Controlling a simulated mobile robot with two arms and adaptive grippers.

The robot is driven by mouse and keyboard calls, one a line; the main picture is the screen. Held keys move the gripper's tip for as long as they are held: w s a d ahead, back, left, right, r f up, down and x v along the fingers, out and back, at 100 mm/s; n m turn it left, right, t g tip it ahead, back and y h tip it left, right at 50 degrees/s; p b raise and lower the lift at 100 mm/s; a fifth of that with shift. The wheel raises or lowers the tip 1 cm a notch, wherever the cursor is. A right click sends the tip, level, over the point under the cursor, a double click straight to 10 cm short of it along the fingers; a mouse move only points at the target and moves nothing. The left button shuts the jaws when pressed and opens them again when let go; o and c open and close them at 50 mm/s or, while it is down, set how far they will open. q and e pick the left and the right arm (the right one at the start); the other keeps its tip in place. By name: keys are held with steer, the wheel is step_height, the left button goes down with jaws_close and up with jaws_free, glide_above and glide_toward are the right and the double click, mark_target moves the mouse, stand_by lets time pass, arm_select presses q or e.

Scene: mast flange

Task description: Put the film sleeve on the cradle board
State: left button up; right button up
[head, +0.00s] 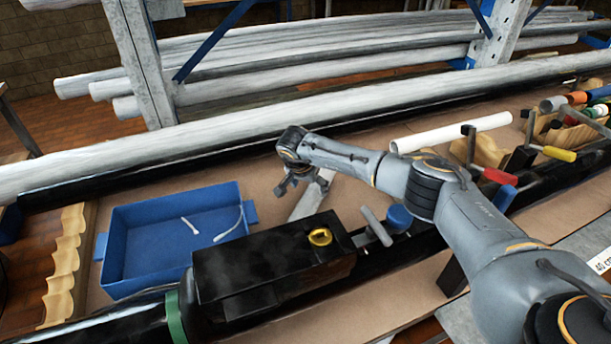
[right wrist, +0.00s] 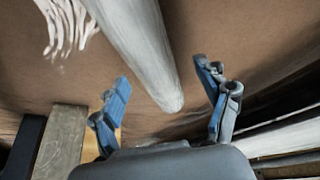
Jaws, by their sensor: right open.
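A white tube (head: 450,132), which looks like the film sleeve, lies at the upper right on the brown work surface, apart from my right gripper in the head view. A scalloped wooden board (head: 65,262), which looks like the cradle board, lies at the far left beyond the blue tray; its hollows look empty. My right gripper (head: 291,186) is open and empty above the surface. In the right wrist view, a pale round-ended tube (right wrist: 140,45) shows beyond the open fingers (right wrist: 165,100); I cannot tell whether it is the same tube. My left gripper is out of view.
A blue tray (head: 170,235) holds two pale strips. Clamps with red and yellow handles (head: 500,176) crowd the right. Long pipes (head: 300,110) run along the back.

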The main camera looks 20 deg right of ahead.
steer(key=b+v, duration=0.1)
steer(key=v, duration=0.7)
steer(key=shift+s+r, duration=0.1)
